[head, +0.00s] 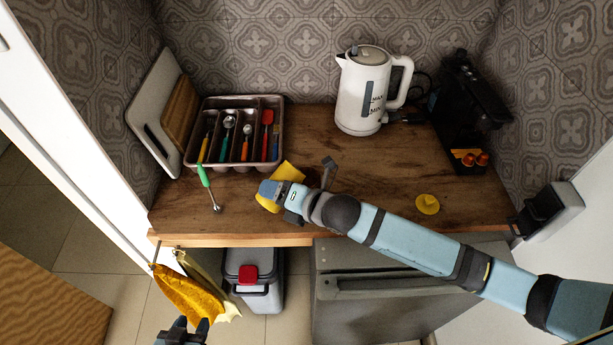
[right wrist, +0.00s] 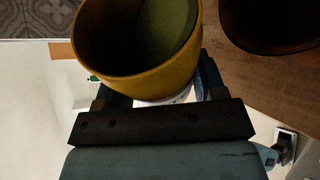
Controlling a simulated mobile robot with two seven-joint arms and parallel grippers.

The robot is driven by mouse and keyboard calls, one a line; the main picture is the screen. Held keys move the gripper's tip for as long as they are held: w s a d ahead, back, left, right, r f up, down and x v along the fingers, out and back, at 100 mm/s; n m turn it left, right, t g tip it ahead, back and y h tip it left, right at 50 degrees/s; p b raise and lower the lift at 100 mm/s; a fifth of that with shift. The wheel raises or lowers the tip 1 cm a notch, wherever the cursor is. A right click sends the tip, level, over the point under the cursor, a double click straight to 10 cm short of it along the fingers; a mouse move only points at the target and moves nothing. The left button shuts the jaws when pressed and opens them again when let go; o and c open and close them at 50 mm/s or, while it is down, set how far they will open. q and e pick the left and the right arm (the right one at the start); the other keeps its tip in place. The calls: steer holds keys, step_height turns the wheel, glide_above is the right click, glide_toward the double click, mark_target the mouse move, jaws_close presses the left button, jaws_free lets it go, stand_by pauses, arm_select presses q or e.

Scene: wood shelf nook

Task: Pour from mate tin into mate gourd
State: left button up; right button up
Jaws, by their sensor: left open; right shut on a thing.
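A yellow mate tin (head: 267,205) is held by my right gripper (head: 277,192) near the counter's front edge. In the right wrist view the tin (right wrist: 130,86) shows its open mouth, with green stuff inside. The right fingers are shut on its side. A dark round vessel, probably the mate gourd (right wrist: 270,28), is beside the tin over the wood at the upper right of that view. My left gripper (head: 187,326) is open and empty, low in front of the counter.
A yellow lid (head: 427,204) lies on the right of the counter (head: 385,180). A white kettle (head: 366,92) and a black coffee machine (head: 465,115) stand behind. A cutlery tray (head: 190,158) is at the left, with a green-handled scoop (head: 206,182) before it. Cloths (head: 185,290) hang at the front.

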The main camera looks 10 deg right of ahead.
mark_target(287, 170)
steer(key=shift+m+y+b, duration=0.3)
steer(key=shift+b, duration=0.25)
stand_by(0.7)
steer(key=shift+r+m+y+b, duration=0.4)
steer(key=shift+r+m+b, duration=0.1)
steer(key=shift+m, duration=0.1)
stand_by(1.3)
steer(key=shift+w+d+r+m+y, duration=0.2)
steer(key=shift+d+r+m+y, duration=0.2)
steer(key=shift+r+m, duration=0.2)
stand_by(1.8)
